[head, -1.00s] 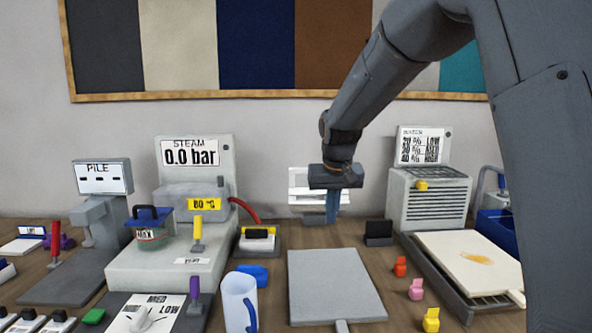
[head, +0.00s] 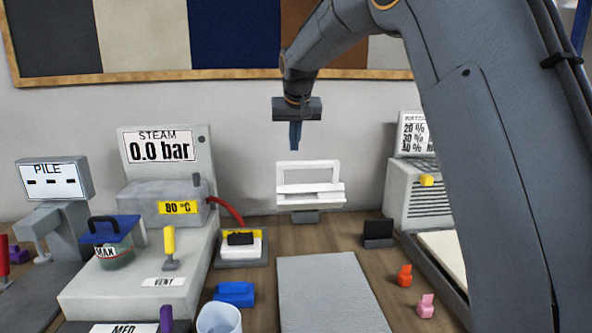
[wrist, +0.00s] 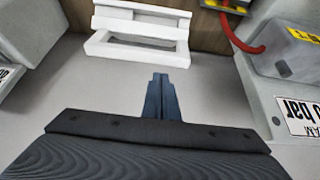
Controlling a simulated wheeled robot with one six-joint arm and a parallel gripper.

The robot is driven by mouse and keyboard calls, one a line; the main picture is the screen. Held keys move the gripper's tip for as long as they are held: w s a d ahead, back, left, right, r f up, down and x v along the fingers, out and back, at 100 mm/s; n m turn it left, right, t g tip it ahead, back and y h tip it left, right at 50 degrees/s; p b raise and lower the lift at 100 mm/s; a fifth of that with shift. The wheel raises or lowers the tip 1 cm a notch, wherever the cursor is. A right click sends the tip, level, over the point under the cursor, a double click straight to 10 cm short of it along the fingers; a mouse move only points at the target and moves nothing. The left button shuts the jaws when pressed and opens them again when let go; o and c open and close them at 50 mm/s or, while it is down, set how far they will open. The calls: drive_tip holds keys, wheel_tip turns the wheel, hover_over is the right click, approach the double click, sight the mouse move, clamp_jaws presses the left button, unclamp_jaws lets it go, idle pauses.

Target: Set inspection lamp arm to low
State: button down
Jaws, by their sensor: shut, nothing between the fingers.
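No lamp can be made out for certain. A plate with a card marked MED (head: 122,328) shows at the bottom edge of the head view, mostly cut off. A purple handle (head: 166,318) stands beside it, its lower part out of frame. My gripper (head: 296,138) is shut and empty, pointing down in front of the wall, above a white frame with a crossbar (head: 310,188). In the wrist view the closed fingers (wrist: 161,82) point towards the same white frame (wrist: 130,48), apart from it.
The steam unit (head: 150,245) with a yellow handle (head: 169,245) stands left of centre. A blue block (head: 235,293), a mug (head: 218,318) and a grey board (head: 330,295) lie in front. Small orange (head: 404,276) and pink (head: 426,305) pieces are at right.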

drive_tip(key=p, duration=0.3)
hover_over(295, 187)
drive_tip(key=w, duration=0.3)
wheel_tip(295, 187, down, 9)
drive_tip(key=shift+a+r, duration=0.15)
drive_tip(key=shift+s+f+p, duration=0.6)
drive_tip(key=shift+s+p, duration=0.1)
drive_tip(key=shift+s, duration=0.25)
drive_tip(key=shift+s+f+p, duration=0.3)
drive_tip(key=shift+s+f, duration=0.15)
drive_tip(key=shift+f, duration=0.2)
drive_tip(key=shift+f, duration=0.1)
drive_tip(key=shift+s+f+b, duration=0.1)
drive_tip(key=shift+b, duration=0.35)
